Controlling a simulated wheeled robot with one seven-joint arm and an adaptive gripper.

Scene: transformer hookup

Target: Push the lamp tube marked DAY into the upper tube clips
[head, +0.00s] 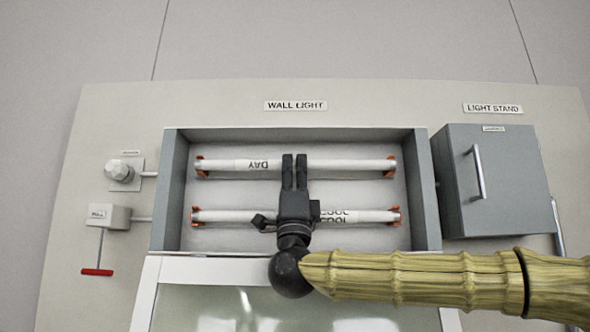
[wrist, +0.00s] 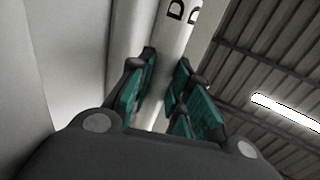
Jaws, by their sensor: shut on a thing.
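The lamp tube marked DAY (head: 345,165) lies level across the upper part of the wall light box, its label upside down. Its ends line up with the orange upper tube clips, left (head: 200,166) and right (head: 390,167). I cannot tell whether it is seated in them or just in front. My gripper (head: 294,160) points up and is shut on the DAY tube near its middle. In the wrist view the tube (wrist: 173,45), with a letter D showing, runs between the teal finger pads of my gripper (wrist: 165,75).
A second tube marked COOL (head: 365,216) lies in the lower orange clips, partly hidden by my gripper. The grey box walls (head: 421,190) surround both tubes. A translucent panel (head: 215,305) is below, a grey cabinet (head: 505,180) right, and a red-handled pull switch (head: 97,271) left.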

